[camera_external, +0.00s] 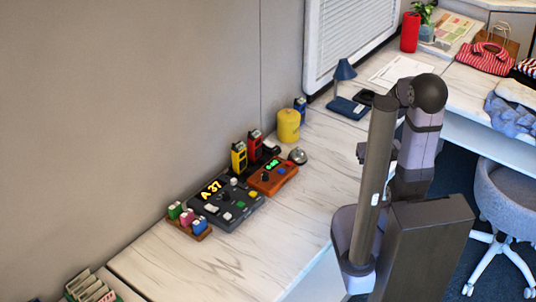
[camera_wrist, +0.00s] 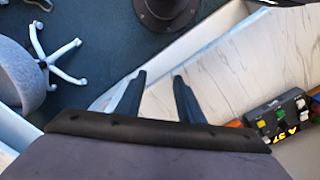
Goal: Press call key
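A dark console (camera_external: 225,204) with a lit "A 37" display (camera_external: 212,190) sits on the white marbled counter, against the wall. It has several coloured keys, including a green one and a yellow one; I cannot read which is the call key. My gripper (camera_wrist: 160,78) is above the counter's edge, well apart from the console. Its two dark fingers are spread with nothing between them. In the external view I cannot make out the fingers.
An orange device (camera_external: 273,176) with a green display and a silver bell (camera_external: 298,156) stand beside the console. A small rack (camera_external: 190,222) of coloured items is at its left. The counter's front is clear.

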